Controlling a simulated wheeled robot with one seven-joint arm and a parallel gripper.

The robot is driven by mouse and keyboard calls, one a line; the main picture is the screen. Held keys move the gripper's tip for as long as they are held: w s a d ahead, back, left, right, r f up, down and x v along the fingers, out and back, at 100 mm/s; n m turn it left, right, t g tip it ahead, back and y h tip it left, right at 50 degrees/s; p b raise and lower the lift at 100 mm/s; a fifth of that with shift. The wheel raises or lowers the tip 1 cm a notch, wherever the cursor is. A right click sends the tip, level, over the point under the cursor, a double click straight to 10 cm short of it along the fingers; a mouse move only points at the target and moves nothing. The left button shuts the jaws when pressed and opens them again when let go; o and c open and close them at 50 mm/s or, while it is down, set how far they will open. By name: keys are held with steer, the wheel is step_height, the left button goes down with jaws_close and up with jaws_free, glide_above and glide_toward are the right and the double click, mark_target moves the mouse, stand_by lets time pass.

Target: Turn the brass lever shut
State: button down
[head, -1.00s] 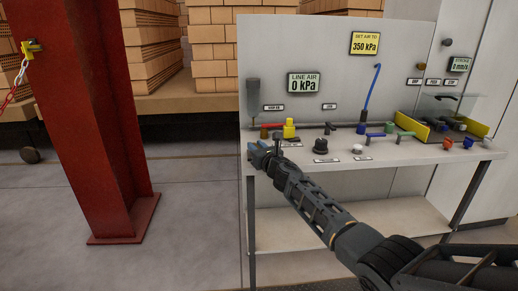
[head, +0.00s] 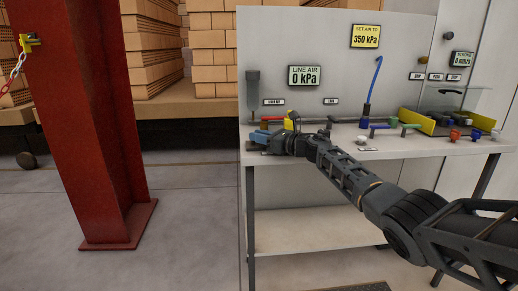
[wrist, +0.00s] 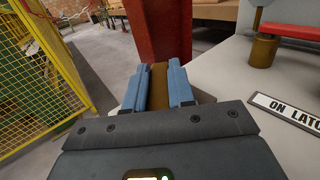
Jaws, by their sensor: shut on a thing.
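My gripper (head: 260,137) is at the left end of the bench. In the wrist view its two blue fingers (wrist: 158,90) are shut on a brown, brass-coloured piece, the brass lever (wrist: 157,86). The lever lies between the fingers and points away toward the red column. Its pivot is hidden by my gripper body. In the head view the lever is too small and covered to make out.
A brass post (wrist: 262,50) with a red handle (wrist: 292,31) stands to the right, near a label (wrist: 288,110). A line air display (head: 304,77) reads 0 kPa. A red column (head: 95,120) stands left of the bench (head: 400,148). Several small coloured fittings sit along the bench.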

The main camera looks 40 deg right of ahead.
steer(key=shift+w+d+r+n+g+y+b, duration=0.1)
steer(key=shift+n+g+y+b, duration=0.55)
steer(key=shift+b, duration=2.55)
steer(key=shift+w+d+r+n+g+y+b, duration=0.25)
steer(key=shift+n+y+b, duration=0.75)
steer(key=shift+b, duration=2.2)
steer(key=shift+a+f+n+g+y+b, duration=0.15)
steer(key=shift+n+g+y+b, duration=0.7)
steer(key=shift+b, duration=2.35)
steer(key=y+b, duration=0.1)
steer(key=b, duration=0.1)
steer(key=shift+d+r+b, duration=0.15)
steer(key=shift+b, duration=0.2)
steer(key=shift+r+y+b, duration=0.2)
steer(key=shift+y+b, duration=0.1)
steer(key=shift+b, duration=0.05)
steer(key=c, duration=1.1)
jaws_free()
steer(key=shift+o, duration=0.7)
steer(key=shift+f, duration=0.3)
steer(key=shift+d, duration=0.1)
steer(key=p+v, duration=0.1)
steer(key=v, duration=0.6)
steer(key=shift+s+d+r+p, duration=0.1)
steer(key=shift+s+r+p, duration=0.05)
steer(key=shift+s+p, duration=0.15)
steer(key=shift+d, duration=0.1)
steer(key=shift+c, duration=0.5)
